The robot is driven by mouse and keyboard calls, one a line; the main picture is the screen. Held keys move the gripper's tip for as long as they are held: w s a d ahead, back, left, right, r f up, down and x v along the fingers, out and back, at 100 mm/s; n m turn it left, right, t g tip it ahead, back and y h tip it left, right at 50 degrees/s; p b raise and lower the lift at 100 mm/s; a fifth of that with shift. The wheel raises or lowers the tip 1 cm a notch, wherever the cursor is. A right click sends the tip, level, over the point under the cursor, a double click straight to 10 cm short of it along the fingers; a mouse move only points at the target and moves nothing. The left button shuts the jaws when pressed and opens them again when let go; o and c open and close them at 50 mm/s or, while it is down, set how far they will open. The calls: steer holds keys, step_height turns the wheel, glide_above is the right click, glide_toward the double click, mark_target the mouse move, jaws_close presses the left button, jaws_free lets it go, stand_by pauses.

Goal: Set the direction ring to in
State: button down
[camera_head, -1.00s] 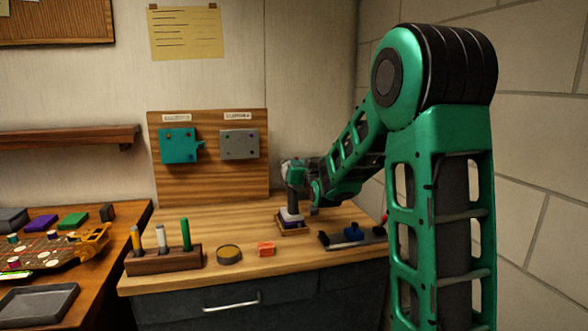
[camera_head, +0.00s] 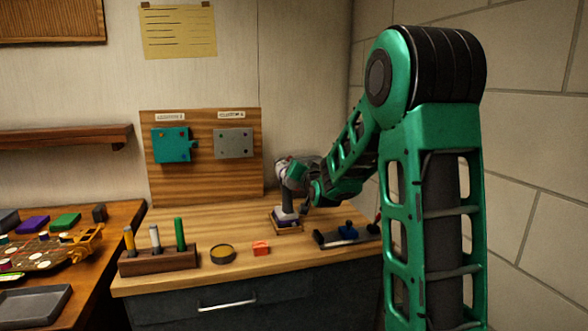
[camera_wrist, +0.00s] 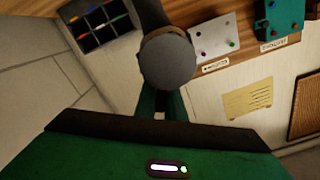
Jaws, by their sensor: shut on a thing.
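A dark-handled power driver (camera_head: 287,203) stands upright, its white and purple foot on a small wooden square base on the workbench. My gripper (camera_head: 290,172) is at the driver's upper end, its fingers shut on the driver's head. In the wrist view, the driver's round grey end cap (camera_wrist: 167,65) fills the middle, with a tan-brown ring (camera_wrist: 158,36) partly showing behind its edge. My green fingers (camera_wrist: 162,104) reach to the cap and are partly hidden by it. Any direction marks on the ring cannot be made out.
A dark tray with a blue item (camera_head: 347,235) lies right of the driver. An orange block (camera_head: 261,248), a round tin (camera_head: 222,254) and a screwdriver rack (camera_head: 158,260) stand left. A wooden board (camera_head: 205,185) with teal and grey plates stands behind.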

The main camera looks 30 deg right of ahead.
steer(key=c, duration=1.8)
jaws_free()
steer(key=shift+c, duration=0.2)
steer(key=v, duration=1)
steer(key=shift+s, duration=0.3)
steer(key=shift+a, duration=0.1)
